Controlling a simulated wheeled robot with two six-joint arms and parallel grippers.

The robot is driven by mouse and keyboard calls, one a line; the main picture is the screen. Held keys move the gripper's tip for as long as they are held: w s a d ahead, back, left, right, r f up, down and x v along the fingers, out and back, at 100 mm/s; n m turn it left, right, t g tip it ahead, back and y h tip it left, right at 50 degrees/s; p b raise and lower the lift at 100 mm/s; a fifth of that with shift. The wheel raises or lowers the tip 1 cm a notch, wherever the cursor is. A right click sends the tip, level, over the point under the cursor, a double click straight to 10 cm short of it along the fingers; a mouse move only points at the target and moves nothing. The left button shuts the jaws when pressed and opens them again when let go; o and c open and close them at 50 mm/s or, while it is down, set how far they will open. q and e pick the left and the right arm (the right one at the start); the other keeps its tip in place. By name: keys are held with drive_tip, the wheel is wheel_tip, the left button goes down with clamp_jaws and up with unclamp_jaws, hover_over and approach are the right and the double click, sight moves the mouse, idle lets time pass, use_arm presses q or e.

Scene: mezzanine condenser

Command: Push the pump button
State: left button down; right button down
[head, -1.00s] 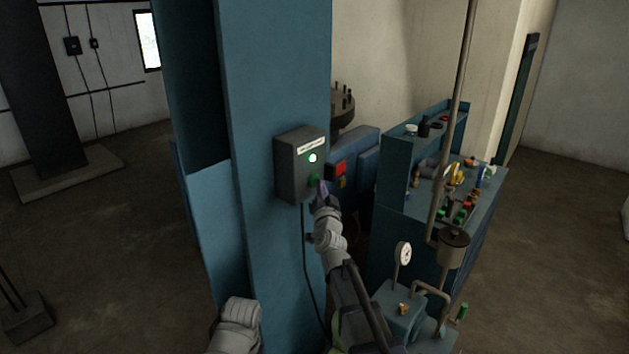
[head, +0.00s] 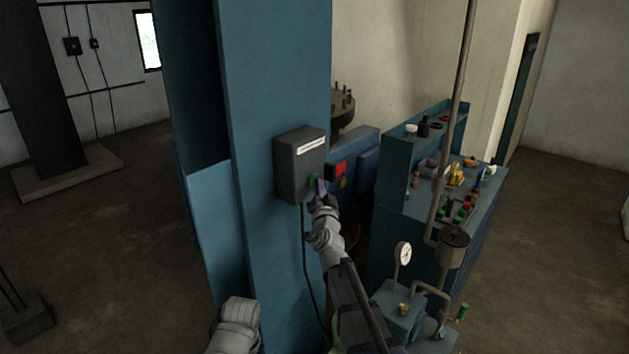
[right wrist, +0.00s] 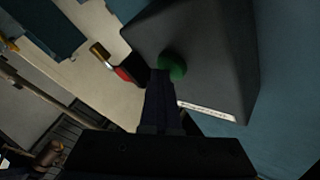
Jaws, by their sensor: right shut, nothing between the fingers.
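A grey control box (head: 299,165) with a white label strip is mounted on a blue column. Its green button (head: 313,181) is low on the front face. My right gripper (head: 319,188) is at the button, its fingers shut and empty. In the right wrist view the closed fingers (right wrist: 160,85) reach to the green button (right wrist: 172,66) and cover part of it. They look to be touching it, though the exact contact is hidden. No lit lamp shows on the box. My left arm shows only partly at the bottom, and its gripper is out of view.
The blue column (head: 275,240) fills the middle. A black cable (head: 305,265) hangs below the box. To the right stand a blue workbench (head: 478,215) with small items, a gauge (head: 403,254) and a vertical pipe (head: 455,120). Open floor lies left and right.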

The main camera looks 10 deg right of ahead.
drive_tip(key=shift+s+d, duration=0.1)
drive_tip(key=shift+s, duration=0.05)
idle(0.8)
drive_tip(key=shift+s+d, duration=0.95)
drive_tip(key=shift+s, duration=0.2)
drive_tip(key=shift+s+d, duration=0.9)
drive_tip(key=shift+s, duration=0.25)
